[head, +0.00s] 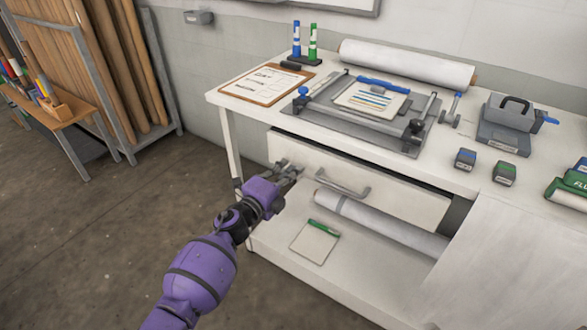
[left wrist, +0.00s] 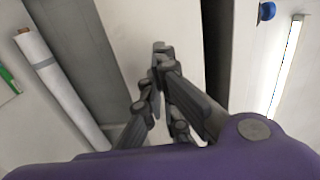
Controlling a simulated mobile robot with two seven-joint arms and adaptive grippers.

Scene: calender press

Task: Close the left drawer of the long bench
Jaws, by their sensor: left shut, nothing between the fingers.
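The drawer (head: 410,202) under the left part of the long bench (head: 455,178) has a white front with a grey bar handle (head: 348,188). A dark gap shows between the top of its front and the bench top, so it looks partly open. My left gripper (head: 292,170) is shut and empty at the left part of the drawer front, left of the handle. In the left wrist view its closed fingers (left wrist: 160,48) lie over the white drawer front (left wrist: 183,25); I cannot tell whether they touch it. My right gripper is not in view.
On the lower shelf lie a white roll (head: 385,228) and a green-edged pad (head: 314,242). The bench top carries a clipboard (head: 266,86), a press frame (head: 372,133) and a grey device (head: 505,125). Open floor (head: 110,240) lies to the left.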

